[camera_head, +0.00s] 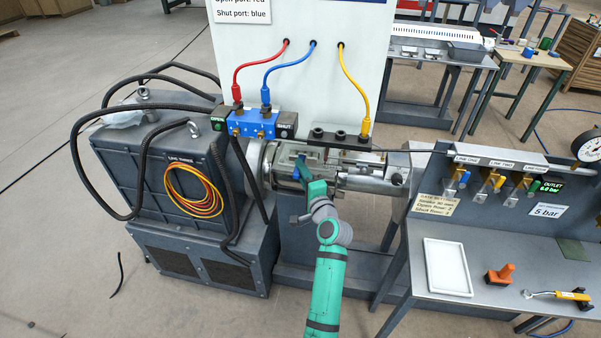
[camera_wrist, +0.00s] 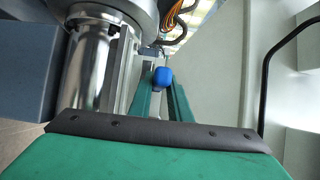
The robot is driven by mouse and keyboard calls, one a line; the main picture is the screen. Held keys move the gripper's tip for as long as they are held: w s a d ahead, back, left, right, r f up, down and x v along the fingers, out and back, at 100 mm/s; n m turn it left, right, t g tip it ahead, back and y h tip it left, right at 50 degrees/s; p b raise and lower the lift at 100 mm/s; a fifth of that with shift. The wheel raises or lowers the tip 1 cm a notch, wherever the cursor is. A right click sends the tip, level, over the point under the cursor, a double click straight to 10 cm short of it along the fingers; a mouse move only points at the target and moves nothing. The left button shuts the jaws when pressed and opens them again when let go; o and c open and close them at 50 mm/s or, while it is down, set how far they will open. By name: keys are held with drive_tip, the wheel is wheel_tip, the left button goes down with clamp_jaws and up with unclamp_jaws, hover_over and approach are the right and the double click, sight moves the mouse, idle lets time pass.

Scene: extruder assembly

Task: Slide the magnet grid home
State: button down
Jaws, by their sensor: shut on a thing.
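My gripper (camera_head: 302,181) reaches in from the front to the metal machine body (camera_head: 368,184). In the wrist view my gripper (camera_wrist: 163,88) has its green fingers on both sides of a blue knob (camera_wrist: 162,76) and is shut on it. The knob looks like the magnet grid's handle. It sits beside a metal slot or rail (camera_wrist: 121,72). The blue also shows small in the head view (camera_head: 296,172). The grid's own plate or bars cannot be made out, so I cannot tell how far in it sits.
A blue valve block (camera_head: 250,124) with red and blue hoses sits above left. A dark bar (camera_head: 340,140) with a yellow hose is just above. A grey motor housing (camera_head: 185,175) stands left. A side table (camera_head: 500,255) at right carries a white tray (camera_head: 447,267) and an orange-handled tool (camera_head: 500,274).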

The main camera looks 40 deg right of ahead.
drive_tip(key=shift+w+d+r, duration=0.1)
drive_tip(key=shift+w+d, duration=0.1)
drive_tip(key=shift+d, duration=0.1)
drive_tip(key=c, duration=1.6)
unclamp_jaws()
drive_tip(key=shift+o, duration=0.2)
drive_tip(key=shift+s+a, duration=0.1)
drive_tip(key=shift+s, duration=0.1)
drive_tip(key=v, duration=1)
drive_tip(key=shift+s, duration=0.2)
drive_tip(key=shift+a, duration=0.1)
